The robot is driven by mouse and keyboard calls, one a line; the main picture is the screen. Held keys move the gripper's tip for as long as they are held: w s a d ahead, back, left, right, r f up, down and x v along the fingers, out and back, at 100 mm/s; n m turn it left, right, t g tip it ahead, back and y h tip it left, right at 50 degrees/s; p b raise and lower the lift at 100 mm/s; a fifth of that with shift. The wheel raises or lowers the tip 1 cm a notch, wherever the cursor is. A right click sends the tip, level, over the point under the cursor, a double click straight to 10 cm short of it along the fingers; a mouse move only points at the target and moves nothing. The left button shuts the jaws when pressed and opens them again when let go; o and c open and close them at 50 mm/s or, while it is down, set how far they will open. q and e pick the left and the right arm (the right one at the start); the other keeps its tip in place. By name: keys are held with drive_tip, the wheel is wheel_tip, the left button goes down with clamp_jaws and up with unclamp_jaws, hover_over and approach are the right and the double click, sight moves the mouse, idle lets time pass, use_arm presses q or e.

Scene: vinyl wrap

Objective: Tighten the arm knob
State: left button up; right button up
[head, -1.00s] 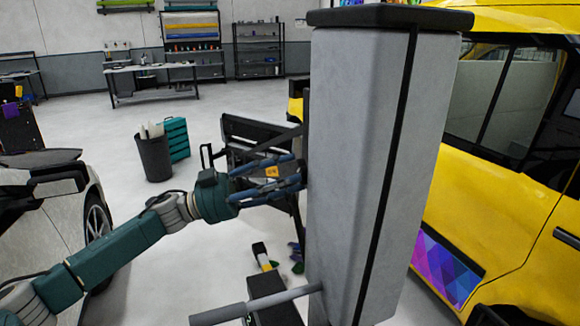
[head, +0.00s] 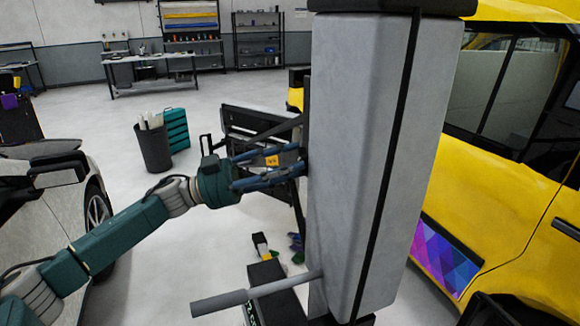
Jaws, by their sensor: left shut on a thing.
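My left gripper (head: 296,163) reaches in from the left, its dark blue fingers against the left side of a tall grey post (head: 365,150). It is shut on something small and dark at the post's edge. That is where the arm knob seems to be, but the fingers and the post hide most of it, so its shape and any turn cannot be made out. A dark frame with a small orange label stands just behind the fingers. My right gripper is not in view.
A grey bar (head: 250,296) juts left from the post's lower part. A yellow vehicle (head: 480,190) stands close on the right, a white car (head: 60,200) on the left. A dark bin (head: 153,147) and teal drawer unit (head: 176,130) stand behind.

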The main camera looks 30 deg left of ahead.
use_arm(q)
drive_tip(key=m+g+b, duration=0.1)
drive_tip(key=m, duration=0.1)
drive_tip(key=m+b, duration=0.1)
drive_tip(key=m, duration=0.1)
drive_tip(key=shift+w+a+r+m+g, duration=0.15)
drive_tip(key=shift+m+g, duration=0.15)
drive_tip(key=shift+g, duration=0.1)
drive_tip(key=m, duration=0.1)
drive_tip(key=m+y, duration=0.1)
drive_tip(key=shift+r+m+g, duration=0.2)
drive_tip(key=shift+m+g, duration=0.1)
drive_tip(key=shift+g, duration=0.1)
drive_tip(key=shift+a+r+m+g+y+b, duration=0.15)
drive_tip(key=shift+m+g+y+b, duration=0.25)
drive_tip(key=shift+m, duration=0.9)
drive_tip(key=shift+r, duration=0.1)
drive_tip(key=o, duration=0.8)
drive_tip(key=shift+o, duration=0.2)
drive_tip(key=shift+w, duration=0.1)
